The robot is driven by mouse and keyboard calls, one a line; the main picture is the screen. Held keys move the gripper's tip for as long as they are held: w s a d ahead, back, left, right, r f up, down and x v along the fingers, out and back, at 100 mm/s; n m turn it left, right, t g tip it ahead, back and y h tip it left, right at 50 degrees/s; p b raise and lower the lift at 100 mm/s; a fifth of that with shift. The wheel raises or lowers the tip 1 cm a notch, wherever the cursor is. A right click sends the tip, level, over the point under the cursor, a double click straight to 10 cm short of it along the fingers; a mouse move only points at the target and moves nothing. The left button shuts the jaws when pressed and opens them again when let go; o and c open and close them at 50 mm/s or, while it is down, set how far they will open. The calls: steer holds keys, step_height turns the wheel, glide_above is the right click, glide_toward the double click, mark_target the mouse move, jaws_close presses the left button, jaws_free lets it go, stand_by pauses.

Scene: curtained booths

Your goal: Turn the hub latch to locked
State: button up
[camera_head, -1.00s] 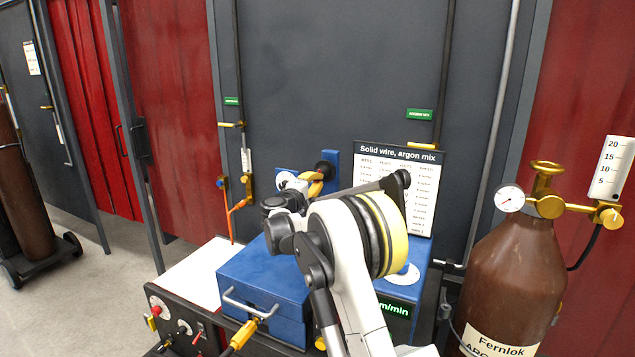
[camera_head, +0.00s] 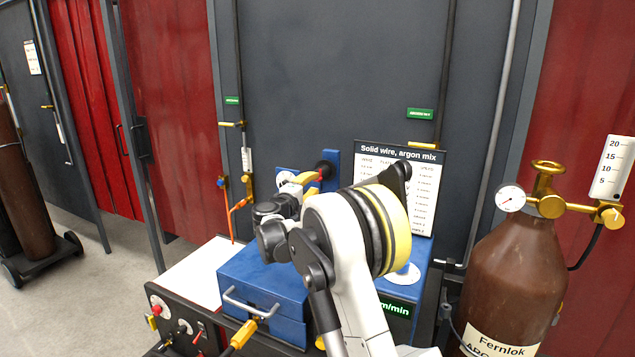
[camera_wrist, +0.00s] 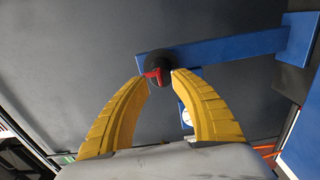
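The hub (camera_wrist: 160,68) is a dark round piece at the end of a blue bar in the wrist view. A small red latch (camera_wrist: 155,74) shows on its face. My gripper (camera_wrist: 161,77) has two curved yellow fingers, apart, with their tips on either side of the latch in the picture. The left tip looks closer to it; I cannot tell whether either touches. In the head view the dark hub (camera_head: 324,169) sits on a blue upright, with my gripper (camera_head: 310,178) just left of it. The red latch is not visible there.
A blue box (camera_head: 262,283) with a handle lies below my arm. A sign (camera_head: 420,190) stands behind the arm. A brown gas cylinder (camera_head: 513,275) with a brass regulator stands at right. A grey panel (camera_head: 330,70) closes off the back.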

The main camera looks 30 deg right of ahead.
steer(key=v, duration=0.8)
steer(key=shift+s, duration=0.15)
steer(key=shift+a, duration=0.15)
steer(key=s+a+m+g+y, duration=0.1)
steer(key=s+y, duration=0.1)
steer(key=s, duration=0.6)
steer(key=s+a+f+m+g+y, duration=0.1)
steer(key=s+a+m+y, duration=0.1)
steer(key=s, duration=0.7)
steer(key=s+a+m+g+y, duration=0.1)
steer(key=s+y, duration=0.3)
steer(key=s, duration=0.5)
steer(key=shift+a+f+m, duration=0.2)
steer(key=shift+a+m, duration=0.15)
steer(key=shift+m, duration=0.05)
steer(key=s+a+f+m+y, duration=0.1)
steer(key=s+a+f+y, duration=0.3)
steer(key=s, duration=0.5)
steer(key=s+a+f+m+y, duration=0.2)
steer(key=s+a+f, duration=0.2)
steer(key=s+a, duration=0.35)
steer(key=shift+g, duration=0.4)
steer(key=f+b, duration=0.5)
steer(key=b, duration=0.1)
steer(key=shift+s+d+f, duration=0.2)
steer(key=shift+s+f, duration=0.2)
